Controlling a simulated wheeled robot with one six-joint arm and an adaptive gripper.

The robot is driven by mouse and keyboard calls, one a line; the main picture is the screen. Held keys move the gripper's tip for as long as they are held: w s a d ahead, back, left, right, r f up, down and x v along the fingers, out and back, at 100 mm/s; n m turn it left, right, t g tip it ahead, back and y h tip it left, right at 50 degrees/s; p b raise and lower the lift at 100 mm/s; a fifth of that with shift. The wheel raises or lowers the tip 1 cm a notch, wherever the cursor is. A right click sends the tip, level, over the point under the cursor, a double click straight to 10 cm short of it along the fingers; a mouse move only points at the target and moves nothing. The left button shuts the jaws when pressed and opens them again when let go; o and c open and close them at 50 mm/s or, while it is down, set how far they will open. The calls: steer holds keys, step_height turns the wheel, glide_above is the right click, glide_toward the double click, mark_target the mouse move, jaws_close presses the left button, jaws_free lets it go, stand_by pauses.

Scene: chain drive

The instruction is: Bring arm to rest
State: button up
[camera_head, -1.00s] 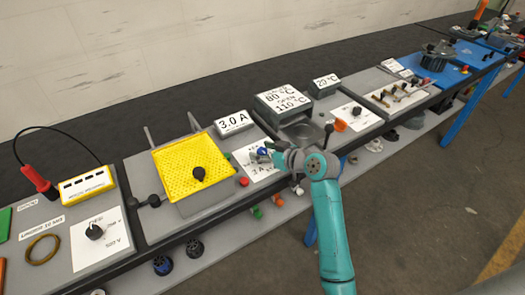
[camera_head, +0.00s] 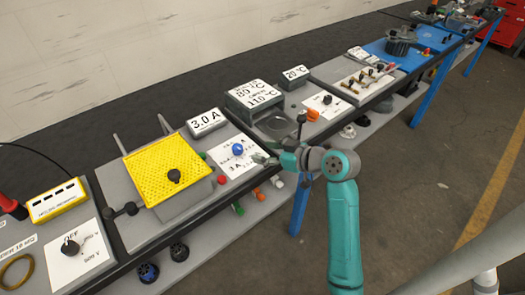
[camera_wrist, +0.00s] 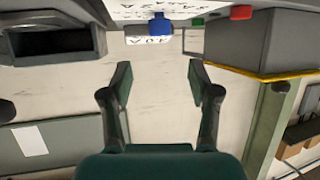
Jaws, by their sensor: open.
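My gripper (camera_head: 266,160) is beside the white dial card (camera_head: 236,163) on the bench, to the right of the blue knob (camera_head: 238,149). In the wrist view my gripper (camera_wrist: 160,85) has its two fingers spread wide, with nothing between them. The blue knob (camera_wrist: 160,25) shows there beyond the fingertips, apart from them. My teal arm reaches in from the lower right of the head view.
Left of the knob stands a yellow perforated cover (camera_head: 165,168) with a black knob. Behind are the 3.0 A display (camera_head: 206,121) and the temperature display (camera_head: 252,95). A black lever (camera_head: 301,121) stands close to my arm. Open floor lies at the right.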

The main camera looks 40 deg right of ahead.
stand_by(0.4)
steer(key=s+a+f+m, duration=0.1)
steer(key=a+f, duration=0.1)
steer(key=f, duration=0.1)
steer(key=s+a+f+m+h, duration=0.1)
steer(key=s+a+f, duration=0.1)
steer(key=s+a+f+m, duration=0.1)
steer(key=s+a+f, duration=0.1)
steer(key=f, duration=0.1)
steer(key=shift+f+h, duration=0.3)
steer(key=shift+h, duration=0.1)
steer(key=s+a+f+m+h, duration=0.2)
steer(key=s+a+f, duration=0.35)
steer(key=s, duration=0.45)
steer(key=s+a+r, duration=0.2)
steer(key=s, duration=0.5)
steer(key=s+a+r+n+t, duration=0.1)
steer(key=s+a+r, duration=0.1)
steer(key=s, duration=0.6)
steer(key=s+a+r+n, duration=0.1)
steer(key=s+a+r, duration=0.1)
steer(key=s, duration=0.6)
steer(key=shift+r+t, duration=0.35)
steer(key=shift+t, duration=0.05)
